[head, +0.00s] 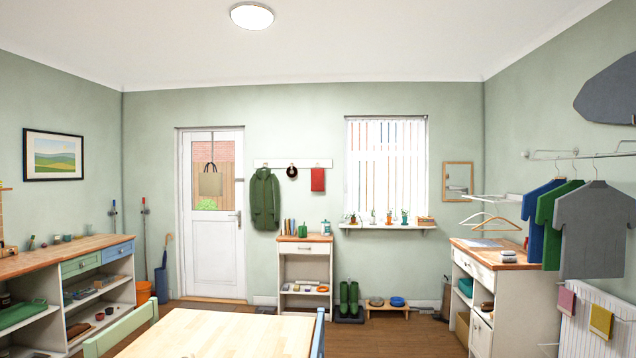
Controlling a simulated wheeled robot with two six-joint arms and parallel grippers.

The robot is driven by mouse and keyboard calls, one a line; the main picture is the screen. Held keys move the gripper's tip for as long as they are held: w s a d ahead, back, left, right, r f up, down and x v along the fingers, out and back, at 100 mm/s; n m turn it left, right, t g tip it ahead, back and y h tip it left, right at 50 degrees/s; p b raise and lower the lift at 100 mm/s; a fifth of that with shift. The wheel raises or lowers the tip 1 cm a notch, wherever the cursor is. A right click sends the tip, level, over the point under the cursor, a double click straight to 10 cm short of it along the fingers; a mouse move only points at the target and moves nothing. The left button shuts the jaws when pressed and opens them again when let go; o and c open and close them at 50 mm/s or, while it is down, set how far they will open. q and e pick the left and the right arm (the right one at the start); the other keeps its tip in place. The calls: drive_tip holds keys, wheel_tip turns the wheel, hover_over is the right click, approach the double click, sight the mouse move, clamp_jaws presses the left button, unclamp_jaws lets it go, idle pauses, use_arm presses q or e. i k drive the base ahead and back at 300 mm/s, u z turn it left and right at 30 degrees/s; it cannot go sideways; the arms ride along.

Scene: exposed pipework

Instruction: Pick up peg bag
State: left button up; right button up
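A tan bag (210,181) with dark handles hangs on the glazed upper part of the white door (212,255) at the back left. It is the only hanging bag I can make out, and I cannot tell for sure that it is the peg bag. It is small and far off across the room. Neither of my grippers shows in the head view.
A wooden table (215,335) with chairs stands close in front. A worktop with shelves (60,262) runs along the left wall. A white cabinet (500,290) and hanging shirts (592,230) are at the right. Brown floor (395,335) shows between table and right cabinet.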

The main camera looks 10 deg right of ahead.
sight(317, 175)
drive_tip(key=z, duration=0.5)
drive_tip(key=k, duration=0.6)
drive_tip(key=z, duration=0.5)
drive_tip(key=i, duration=3.7)
drive_tip(key=u, duration=0.4)
drive_tip(key=i, duration=1.95)
drive_tip(key=u, duration=0.45)
drive_tip(key=i, duration=2)
drive_tip(key=u, duration=0.15)
